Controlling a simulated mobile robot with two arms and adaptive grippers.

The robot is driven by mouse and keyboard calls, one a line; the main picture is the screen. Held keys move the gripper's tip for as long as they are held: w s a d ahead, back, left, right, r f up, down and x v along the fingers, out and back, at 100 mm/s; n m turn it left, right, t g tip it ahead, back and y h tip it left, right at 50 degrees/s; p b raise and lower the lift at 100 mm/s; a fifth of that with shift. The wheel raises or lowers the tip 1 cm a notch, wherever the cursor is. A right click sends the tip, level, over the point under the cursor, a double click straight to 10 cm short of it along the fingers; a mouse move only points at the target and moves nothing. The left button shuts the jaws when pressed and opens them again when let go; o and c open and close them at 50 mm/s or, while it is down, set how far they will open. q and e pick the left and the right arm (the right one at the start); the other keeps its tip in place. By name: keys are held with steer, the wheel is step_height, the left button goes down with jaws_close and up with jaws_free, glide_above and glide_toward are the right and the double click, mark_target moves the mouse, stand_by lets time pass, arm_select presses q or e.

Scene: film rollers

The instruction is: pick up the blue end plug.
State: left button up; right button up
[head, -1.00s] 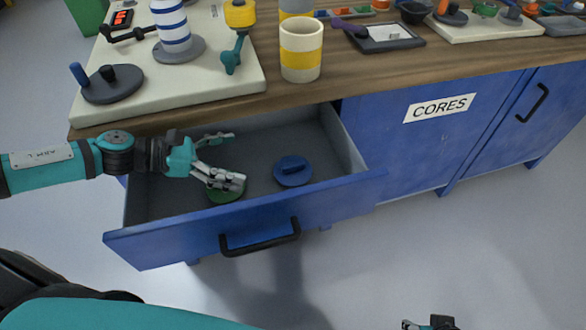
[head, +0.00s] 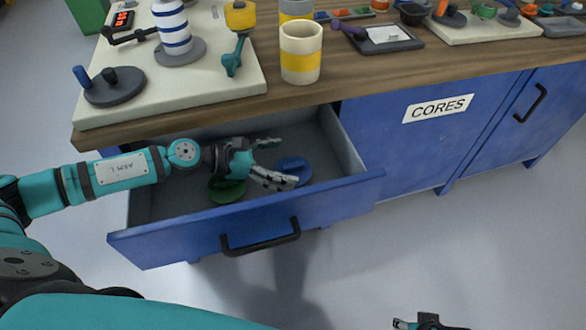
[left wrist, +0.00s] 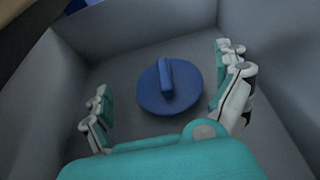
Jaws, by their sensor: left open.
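The blue end plug (head: 294,168) is a round disc with a raised bar handle. It lies on the floor of the open drawer. In the left wrist view the plug (left wrist: 169,86) sits between my spread fingers, nearer the right one, with its bar pointing up. My left gripper (head: 282,161) is open and empty inside the drawer, just left of the plug, and one finger partly hides it. In the left wrist view the gripper (left wrist: 166,82) has both fingers apart. My right gripper (head: 415,323) shows only in part at the bottom edge, too small to judge.
A green end plug (head: 227,190) lies in the drawer below my left arm. The blue drawer front (head: 250,217) with a black handle and the grey drawer walls surround the plugs. The wooden counter edge (head: 200,112) overhangs the drawer's back.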

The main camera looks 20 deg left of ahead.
mark_target(289, 166)
arm_select(q)
steer(key=x, duration=0.5)
steer(key=shift+s+f, duration=0.25)
steer(key=shift+s, duration=0.05)
steer(key=c, duration=1.7)
arm_select(e)
steer(key=shift+f, duration=0.95)
